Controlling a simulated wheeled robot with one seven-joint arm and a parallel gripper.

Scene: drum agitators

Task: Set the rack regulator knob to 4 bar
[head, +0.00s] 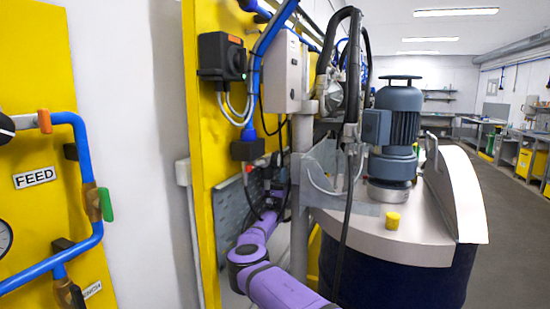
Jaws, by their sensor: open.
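I cannot pick out a rack regulator knob for certain, and no 4 bar mark is readable. A black box with a round dark knob (238,60) is on the upper part of the yellow panel (203,130). A pressure gauge (4,238) is cut off at the left edge. My purple arm reaches up from the bottom middle to the panel's grey plate. My gripper (272,178) is at its far end, small and dark among cables beside the plate, open. Its fingertips are hard to make out, and nothing shows held in it.
Blue pipes with an orange handle (44,121) and a green handle (106,204) run on the left yellow board, by a FEED label (35,177). A drum with a grey motor (397,125) stands close on the right, with hanging black hoses. Floor is free at far right.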

